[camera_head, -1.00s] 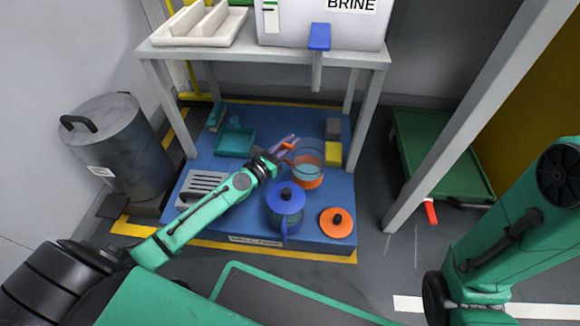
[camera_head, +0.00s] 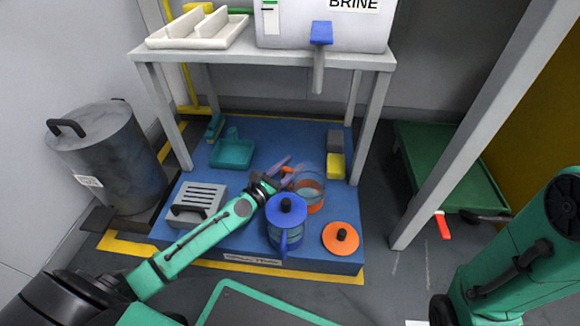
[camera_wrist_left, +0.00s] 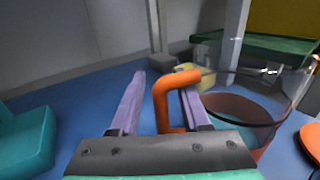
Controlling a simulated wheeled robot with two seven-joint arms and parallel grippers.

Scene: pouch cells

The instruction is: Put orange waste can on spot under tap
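The orange waste can (camera_head: 312,201) is a clear vessel with an orange lower part and an orange handle. It stands on the blue platform, right of my left gripper (camera_head: 286,170). In the left wrist view, the can (camera_wrist_left: 240,118) is at the right, its orange handle (camera_wrist_left: 162,100) between the two purple fingers (camera_wrist_left: 163,97). The handle is close to the right finger, with a clear gap to the left finger. The tap (camera_head: 319,70), with a blue lever, hangs from the white BRINE container above. I cannot make out a marked spot under it. My right gripper is out of view.
A blue-lidded pot (camera_head: 286,220) and an orange lid (camera_head: 341,238) stand close in front of the can. Yellow and grey blocks (camera_head: 335,165) sit behind it. A teal tray (camera_head: 233,153) and a grey slotted box (camera_head: 197,203) lie left. Table legs (camera_head: 375,115) flank the platform (camera_head: 270,130).

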